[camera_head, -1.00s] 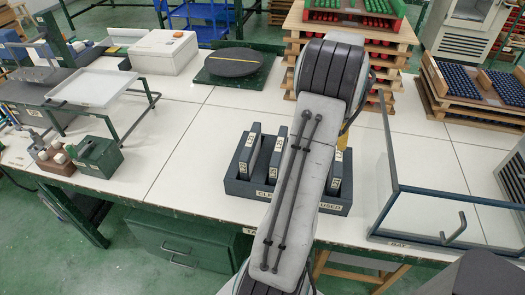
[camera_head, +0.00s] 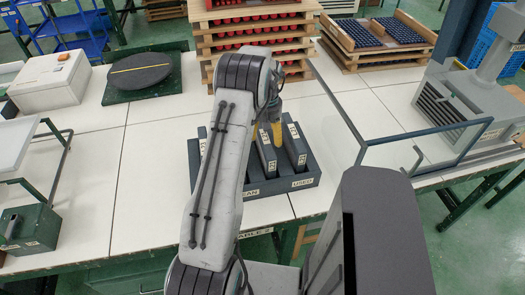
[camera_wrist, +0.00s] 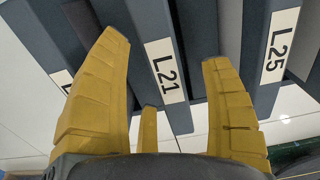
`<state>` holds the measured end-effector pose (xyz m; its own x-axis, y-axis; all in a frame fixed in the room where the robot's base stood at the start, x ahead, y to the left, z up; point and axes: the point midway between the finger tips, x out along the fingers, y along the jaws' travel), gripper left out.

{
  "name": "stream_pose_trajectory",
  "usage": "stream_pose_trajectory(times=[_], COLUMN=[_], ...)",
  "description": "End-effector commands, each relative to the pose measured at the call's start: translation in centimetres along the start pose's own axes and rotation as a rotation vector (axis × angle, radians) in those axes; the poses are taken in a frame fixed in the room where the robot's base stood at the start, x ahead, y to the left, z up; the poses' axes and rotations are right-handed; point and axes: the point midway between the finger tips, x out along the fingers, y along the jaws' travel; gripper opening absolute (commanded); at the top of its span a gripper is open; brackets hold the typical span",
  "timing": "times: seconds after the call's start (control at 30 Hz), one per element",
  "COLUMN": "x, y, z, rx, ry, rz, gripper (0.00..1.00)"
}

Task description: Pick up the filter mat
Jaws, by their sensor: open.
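The filter mats appear to be the dark, upright labelled slabs in a grey rack (camera_head: 275,189) marked "USED" at its front right. One slab labelled L21 (camera_head: 265,150) also shows in the wrist view (camera_wrist: 160,40). A slab labelled L25 (camera_head: 296,148) stands to its right, also in the wrist view (camera_wrist: 276,40). Another slab (camera_head: 203,142) stands at the left, partly behind my arm. My gripper (camera_head: 272,128) is over the rack near L21. In the wrist view its yellow fingers (camera_wrist: 165,50) are spread either side of L21, with nothing held. Contact cannot be told.
A glass-sided frame (camera_head: 400,140) stands right of the rack. A dark turntable (camera_head: 138,76) and white box (camera_head: 50,82) are at the back left. Pallets with red items (camera_head: 255,32) rise behind the rack. White tabletop (camera_head: 150,165) is clear left of the rack.

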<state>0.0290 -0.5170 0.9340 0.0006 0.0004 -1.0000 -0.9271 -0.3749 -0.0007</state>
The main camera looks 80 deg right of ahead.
Motion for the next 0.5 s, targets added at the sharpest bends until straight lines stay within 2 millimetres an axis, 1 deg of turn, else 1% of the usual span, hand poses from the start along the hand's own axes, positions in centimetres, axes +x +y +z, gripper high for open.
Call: stream_pose_trajectory(times=[0.3,0.5], x=[3.6,4.7], y=[0.1,0.1], z=[0.2,0.2], rx=[-0.001,-0.001], ry=[-0.003,-0.001], rz=[-0.001,0.000], gripper=[0.73,0.73])
